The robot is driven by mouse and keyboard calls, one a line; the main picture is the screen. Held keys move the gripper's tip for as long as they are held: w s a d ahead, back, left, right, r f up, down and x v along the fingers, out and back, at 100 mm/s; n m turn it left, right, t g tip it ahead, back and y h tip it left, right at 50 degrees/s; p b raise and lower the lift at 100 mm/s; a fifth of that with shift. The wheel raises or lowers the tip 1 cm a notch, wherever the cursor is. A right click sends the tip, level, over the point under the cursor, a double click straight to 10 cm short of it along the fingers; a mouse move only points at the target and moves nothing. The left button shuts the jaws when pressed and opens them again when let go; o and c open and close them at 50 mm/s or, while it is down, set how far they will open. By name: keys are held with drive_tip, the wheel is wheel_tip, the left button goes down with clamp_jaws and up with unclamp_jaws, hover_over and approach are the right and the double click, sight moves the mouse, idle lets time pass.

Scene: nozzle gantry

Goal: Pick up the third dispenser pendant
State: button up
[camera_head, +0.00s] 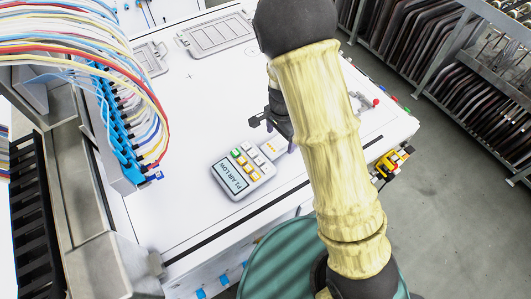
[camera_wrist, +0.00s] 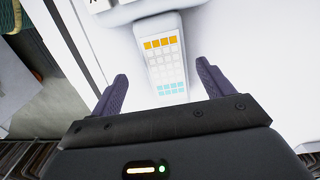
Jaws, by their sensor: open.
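In the wrist view the handle (camera_wrist: 182,62) shows a panel of orange, white and cyan keys. My gripper (camera_wrist: 162,88) is open and empty, with one dark finger on each side of the handle's line. The handle's near end lies between the fingertips. I cannot tell the height gap between them.
Cables (camera_head: 110,50) run into a row of blue connectors (camera_head: 118,130) at the left. Grey plates (camera_head: 215,34) lie at the table's back. A yellow device (camera_head: 393,161) hangs at the table's right side. A rack (camera_head: 440,40) stands at the back right. The table around the pendant is clear.

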sight(277, 143)
drive_tip(key=shift+f, duration=0.1)
drive_tip(key=shift+w+a+f+p, duration=0.1)
drive_tip(key=shift+a+f+p, duration=0.15)
drive_tip(key=shift+f, duration=1)
drive_tip(key=shift+a+f+p, duration=0.15)
drive_tip(key=shift+f+p, duration=0.05)
drive_tip(key=shift+f, duration=1.05)
drive_tip(key=c, duration=1.5)
wheel_tip(277, 143, up, 10)
drive_tip(key=shift+r, duration=0.1)
drive_tip(key=shift+a, duration=0.1)
